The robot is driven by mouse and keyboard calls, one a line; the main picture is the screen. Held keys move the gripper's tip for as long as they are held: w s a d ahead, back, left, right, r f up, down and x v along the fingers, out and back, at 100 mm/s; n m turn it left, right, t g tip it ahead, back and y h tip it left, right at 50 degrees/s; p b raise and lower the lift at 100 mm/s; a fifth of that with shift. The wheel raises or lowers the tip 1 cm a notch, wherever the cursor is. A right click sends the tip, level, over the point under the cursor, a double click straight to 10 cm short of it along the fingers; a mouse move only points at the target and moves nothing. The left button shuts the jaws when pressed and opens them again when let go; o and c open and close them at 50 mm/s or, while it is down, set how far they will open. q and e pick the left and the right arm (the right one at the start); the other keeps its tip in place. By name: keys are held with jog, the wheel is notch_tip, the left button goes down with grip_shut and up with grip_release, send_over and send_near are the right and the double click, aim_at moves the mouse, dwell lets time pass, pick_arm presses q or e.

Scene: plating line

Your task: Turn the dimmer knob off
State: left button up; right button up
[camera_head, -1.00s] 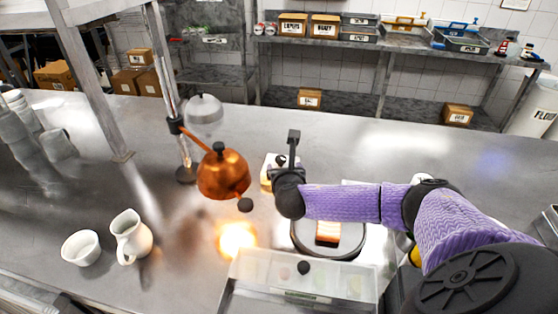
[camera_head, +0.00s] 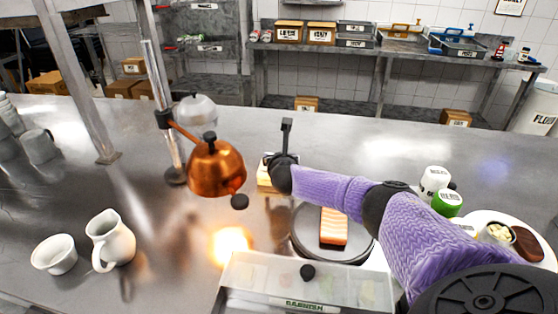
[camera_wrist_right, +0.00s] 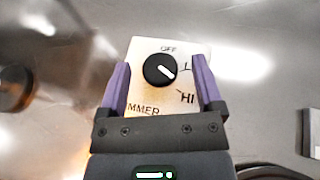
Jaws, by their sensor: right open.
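The dimmer box (camera_wrist_right: 148,92) is pale, with the labels OFF, LO (partly covered), HI and DIMMER (partly hidden). Its round black knob (camera_wrist_right: 159,69) has a white pointer aimed down and right, towards HI. In the head view the dimmer box (camera_head: 265,181) stands behind the lamp's glow, partly covered by my right gripper (camera_head: 287,140). In the wrist view my right gripper (camera_wrist_right: 161,62) is open and empty, with one finger on each side of the knob and a gap to it. I cannot tell its height above the box. My left gripper is not in view.
A copper heat lamp (camera_head: 215,172) on a stand hangs left of the box, over a bright spot. A white jug (camera_head: 110,240) and bowl (camera_head: 54,254) are at left. Salmon (camera_head: 333,228) lies on a round dark plate. A clear-lidded bin (camera_head: 300,285) is in front.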

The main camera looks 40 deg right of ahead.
jog(key=shift+c, duration=0.2)
grip_shut()
